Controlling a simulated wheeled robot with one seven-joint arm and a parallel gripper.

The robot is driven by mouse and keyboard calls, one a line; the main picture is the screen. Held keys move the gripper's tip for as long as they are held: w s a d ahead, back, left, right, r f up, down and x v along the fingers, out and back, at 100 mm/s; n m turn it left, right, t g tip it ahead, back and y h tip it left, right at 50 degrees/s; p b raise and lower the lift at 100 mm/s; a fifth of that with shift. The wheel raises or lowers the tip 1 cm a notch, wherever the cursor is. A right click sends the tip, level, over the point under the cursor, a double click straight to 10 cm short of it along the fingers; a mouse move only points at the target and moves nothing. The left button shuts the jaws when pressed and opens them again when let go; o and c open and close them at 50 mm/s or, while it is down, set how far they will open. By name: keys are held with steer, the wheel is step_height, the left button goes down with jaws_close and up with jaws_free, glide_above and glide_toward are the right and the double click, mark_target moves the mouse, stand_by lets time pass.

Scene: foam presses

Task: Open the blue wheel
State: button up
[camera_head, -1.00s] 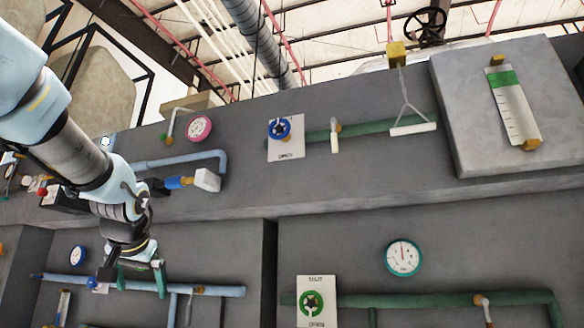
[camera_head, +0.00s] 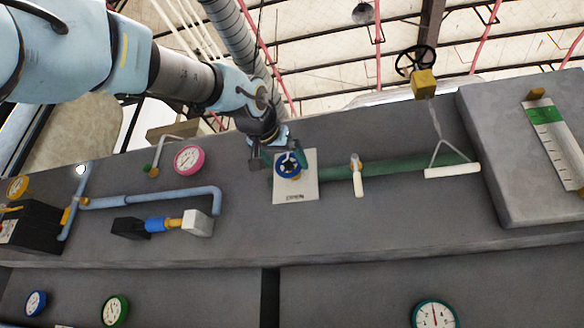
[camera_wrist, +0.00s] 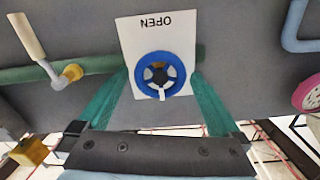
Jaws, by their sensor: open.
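The blue wheel (camera_head: 289,165) sits on a white plate (camera_head: 299,189) marked OPEN, on the upper grey wall panel. In the wrist view the blue wheel (camera_wrist: 160,73) is right ahead, with its white plate (camera_wrist: 157,30) upside down. My gripper (camera_head: 280,158) is at the wheel in the head view. In the wrist view my gripper (camera_wrist: 157,88) is open, with one green finger on each side of the wheel. A gap shows between each finger and the wheel's rim, and I see no contact.
A green pipe (camera_head: 400,166) with a white lever (camera_head: 357,178) and a hanging white handle (camera_head: 452,170) runs right of the wheel. Left are a pink gauge (camera_head: 188,159) and a light blue pipe (camera_head: 150,197). A grey block (camera_head: 520,150) juts out at right.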

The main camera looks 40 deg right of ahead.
mark_target(292, 173)
steer(key=p+x, duration=0.2)
steer(key=x, duration=0.4)
steer(key=c, duration=1.1)
